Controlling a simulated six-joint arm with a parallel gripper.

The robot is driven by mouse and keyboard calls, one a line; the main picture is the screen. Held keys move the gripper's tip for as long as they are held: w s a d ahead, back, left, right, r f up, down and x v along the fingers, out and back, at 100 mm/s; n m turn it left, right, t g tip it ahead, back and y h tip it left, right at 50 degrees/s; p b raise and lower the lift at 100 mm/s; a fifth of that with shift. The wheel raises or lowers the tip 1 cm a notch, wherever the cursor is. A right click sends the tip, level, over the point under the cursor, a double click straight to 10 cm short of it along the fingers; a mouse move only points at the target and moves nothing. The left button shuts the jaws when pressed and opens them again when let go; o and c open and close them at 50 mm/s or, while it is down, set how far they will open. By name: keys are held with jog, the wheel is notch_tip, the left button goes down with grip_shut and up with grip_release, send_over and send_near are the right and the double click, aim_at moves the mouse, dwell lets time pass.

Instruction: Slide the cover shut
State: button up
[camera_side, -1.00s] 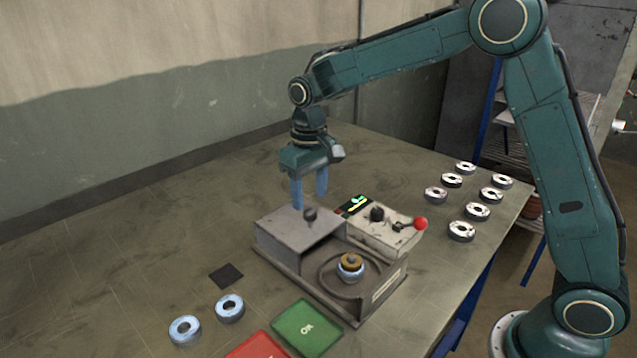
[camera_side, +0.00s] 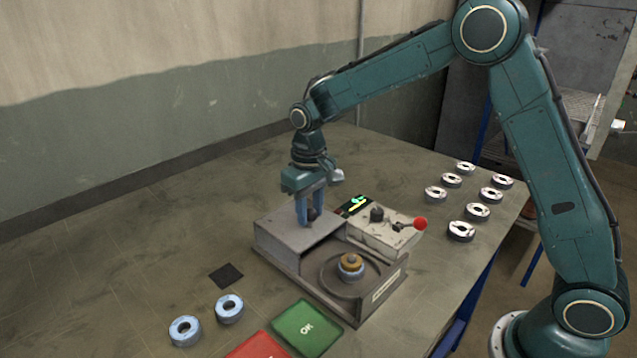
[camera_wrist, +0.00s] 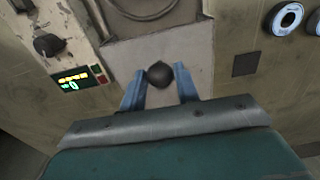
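The grey cover (camera_side: 292,234) is a box-like slide at the back left of the machine (camera_side: 330,300). The round well with a disc on a brass-coloured hub (camera_side: 350,266) is uncovered, to the right of the cover. My gripper (camera_side: 310,222) is down over the knob, its blue fingers on either side of it. In the wrist view my gripper (camera_wrist: 160,85) shows a gap between the fingers and the knob, so it is open around the knob.
A control panel with a dark dial, a lit display and a red-knobbed lever (camera_side: 420,224) adjoins the machine. Several discs (camera_side: 461,231) lie at the right. Two blue-rimmed discs (camera_side: 185,331), a green OK pad (camera_side: 307,328) and a red pad (camera_side: 262,346) lie in front.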

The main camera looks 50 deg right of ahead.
jog(key=shift+c, duration=1.2)
jog(key=shift+s, duration=7.15)
jog(key=o, duration=0.8)
jog(key=shift+c, duration=0.2)
jog(key=shift+r, duration=0.1)
notch_tip(320, 180, up, 8)
